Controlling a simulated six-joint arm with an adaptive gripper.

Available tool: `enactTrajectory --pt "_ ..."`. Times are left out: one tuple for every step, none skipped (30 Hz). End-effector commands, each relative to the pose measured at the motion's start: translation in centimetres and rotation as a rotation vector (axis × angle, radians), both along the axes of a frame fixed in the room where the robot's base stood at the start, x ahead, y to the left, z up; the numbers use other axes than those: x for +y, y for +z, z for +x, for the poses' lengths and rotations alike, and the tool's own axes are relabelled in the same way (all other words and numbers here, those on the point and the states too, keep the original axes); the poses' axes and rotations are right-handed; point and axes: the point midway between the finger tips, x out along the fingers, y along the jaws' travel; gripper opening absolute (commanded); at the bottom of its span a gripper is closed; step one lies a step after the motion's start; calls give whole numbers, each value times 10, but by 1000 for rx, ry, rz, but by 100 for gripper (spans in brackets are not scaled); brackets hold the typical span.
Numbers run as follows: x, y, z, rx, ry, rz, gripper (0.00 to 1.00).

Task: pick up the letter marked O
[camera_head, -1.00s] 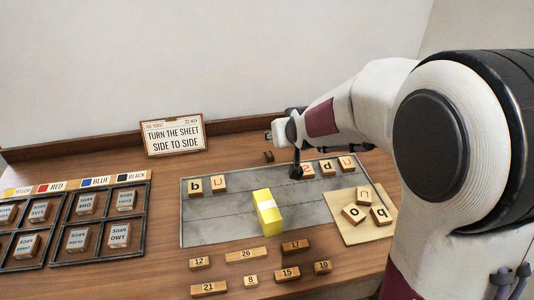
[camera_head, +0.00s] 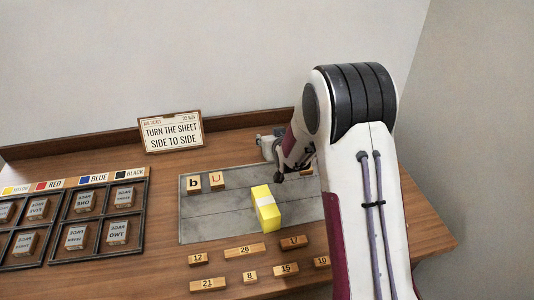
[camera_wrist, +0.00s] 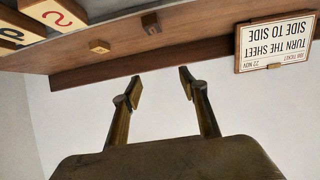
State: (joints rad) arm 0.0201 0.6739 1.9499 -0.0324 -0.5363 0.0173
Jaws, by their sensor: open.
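The letter tile marked O is not visible now; in the head view my arm covers the right side of the board where it lay on a tan square. My gripper (camera_wrist: 160,84) is open and empty in the wrist view, its two fingers apart against the pale wall. In the head view the gripper (camera_head: 266,145) is above the back of the table, beyond the metal board (camera_head: 225,225). A tile with a red letter (camera_wrist: 53,13) shows at the top left of the wrist view, away from the fingers.
Tiles b (camera_head: 194,184) and a red letter (camera_head: 217,180) lie on the board beside a yellow block (camera_head: 266,210). Numbered blocks, such as 26 (camera_head: 244,250), lie in front. A sign (camera_head: 172,132) stands behind; a dark compartment rack (camera_head: 76,262) is at left.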

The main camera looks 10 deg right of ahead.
Motion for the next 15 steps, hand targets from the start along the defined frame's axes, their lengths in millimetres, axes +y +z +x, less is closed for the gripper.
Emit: enactTrajectory --pt "0 -6 2 -4 0 0 43" --pt "0 -8 3 -6 0 0 43" --pt "0 -10 5 -10 1 0 43" --pt "0 -11 5 -13 0 1 43" --pt "0 -12 6 -15 0 1 43" --pt "0 -13 6 -16 0 1 43" --pt "0 -13 7 -17 0 1 43" --pt "0 -13 7 -17 0 1 43" --pt "0 -13 7 -17 0 1 43" --pt "0 -13 7 -18 0 1 43" --pt "0 -13 7 -17 0 1 43" --pt "0 -13 7 -17 0 1 43" --pt "0 -13 7 -17 0 1 43" --pt "0 -13 7 -17 0 1 43" --pt "0 -13 7 -17 0 1 43"
